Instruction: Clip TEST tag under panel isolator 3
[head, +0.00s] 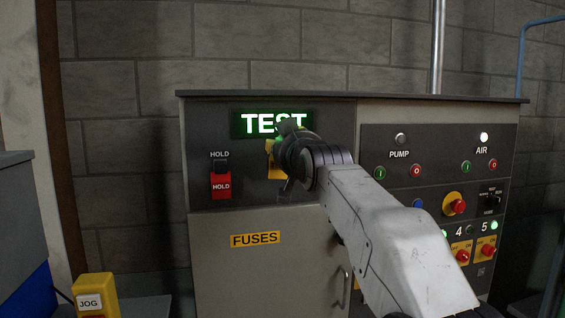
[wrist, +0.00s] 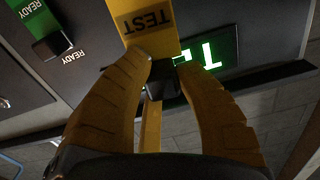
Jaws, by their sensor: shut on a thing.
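The yellow TEST tag (wrist: 142,18) is at the top of the wrist view, its lettering upside down. My gripper (wrist: 162,62) is shut on its upper end, with a yellow finger on each side of a black clip piece (wrist: 160,85). In the head view my gripper is in front of the grey panel, just below the lit green TEST sign (head: 262,123). I cannot tell whether the tag still touches the panel. Isolators 4 (head: 461,249) and 5 (head: 486,248) show at the lower right; isolator 3 is hidden behind my arm.
A red HOLD tag (head: 221,186) hangs left of my gripper. A green READY tag (wrist: 32,18) shows in the wrist view. The FUSES door (head: 255,240) has a handle near my arm. Pump and air buttons (head: 416,170) and a red stop knob (head: 457,206) protrude on the right.

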